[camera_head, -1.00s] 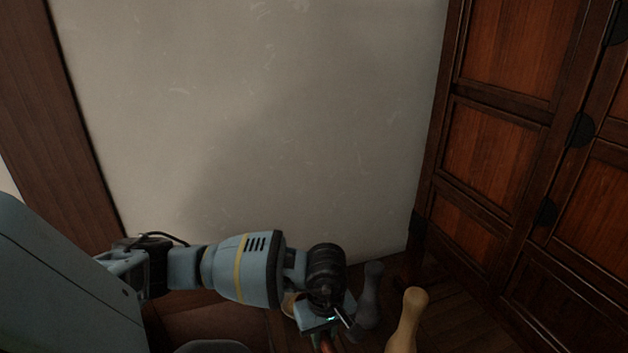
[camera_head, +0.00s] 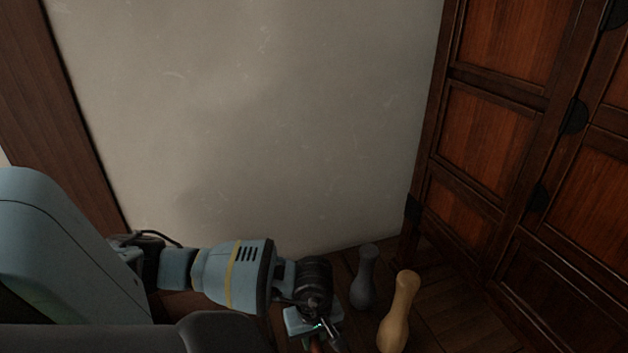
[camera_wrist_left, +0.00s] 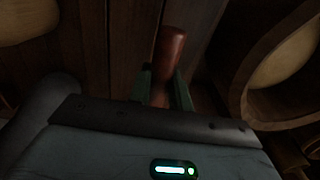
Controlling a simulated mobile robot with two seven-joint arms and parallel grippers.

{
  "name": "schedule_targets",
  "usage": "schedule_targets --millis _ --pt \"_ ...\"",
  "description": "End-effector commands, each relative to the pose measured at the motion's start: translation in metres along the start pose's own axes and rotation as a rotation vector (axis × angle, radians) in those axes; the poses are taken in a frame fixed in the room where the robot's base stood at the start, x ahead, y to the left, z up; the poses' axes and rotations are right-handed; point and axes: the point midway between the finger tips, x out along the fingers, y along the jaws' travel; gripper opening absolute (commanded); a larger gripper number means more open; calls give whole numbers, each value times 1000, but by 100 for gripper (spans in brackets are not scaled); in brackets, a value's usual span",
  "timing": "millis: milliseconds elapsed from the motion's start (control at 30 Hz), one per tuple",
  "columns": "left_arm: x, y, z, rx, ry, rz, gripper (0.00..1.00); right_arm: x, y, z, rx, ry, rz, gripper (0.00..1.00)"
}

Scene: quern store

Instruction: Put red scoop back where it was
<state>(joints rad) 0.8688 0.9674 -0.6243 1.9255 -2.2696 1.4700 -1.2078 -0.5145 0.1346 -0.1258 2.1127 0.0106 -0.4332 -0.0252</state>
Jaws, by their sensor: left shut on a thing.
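The red scoop shows best in the left wrist view as a rounded red-brown handle (camera_wrist_left: 170,48) between my two fingers. My left gripper (camera_wrist_left: 163,88) is shut on it. In the head view the left gripper (camera_head: 318,343) is low in the picture, left of two pin-shaped objects, and only a small red bit of the scoop (camera_head: 315,346) shows at the bottom edge. The scoop's other end is hidden, and I cannot tell whether it touches anything. My right gripper is not in view.
A grey pin-shaped object (camera_head: 364,278) and a tan one (camera_head: 398,315) stand just right of the gripper. A wooden cabinet (camera_head: 480,150) is at right, a pale wall (camera_head: 250,120) behind. A round, hollow wooden object (camera_wrist_left: 240,85) is right in the wrist view.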

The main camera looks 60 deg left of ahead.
Motion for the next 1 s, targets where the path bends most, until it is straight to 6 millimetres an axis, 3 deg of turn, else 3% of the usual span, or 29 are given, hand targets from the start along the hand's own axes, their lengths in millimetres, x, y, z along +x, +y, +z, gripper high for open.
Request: schedule_targets --millis 167,500,900,933,1000 --pt "4 0 0 0 0 0 0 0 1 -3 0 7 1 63" --pt "49 0 1 -1 0 0 0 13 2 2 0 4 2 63" --pt "53 0 0 0 1 1 0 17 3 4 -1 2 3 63" --pt "52 0 0 0 1 1 24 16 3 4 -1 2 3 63" --pt "51 0 0 0 1 2 33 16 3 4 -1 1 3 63"
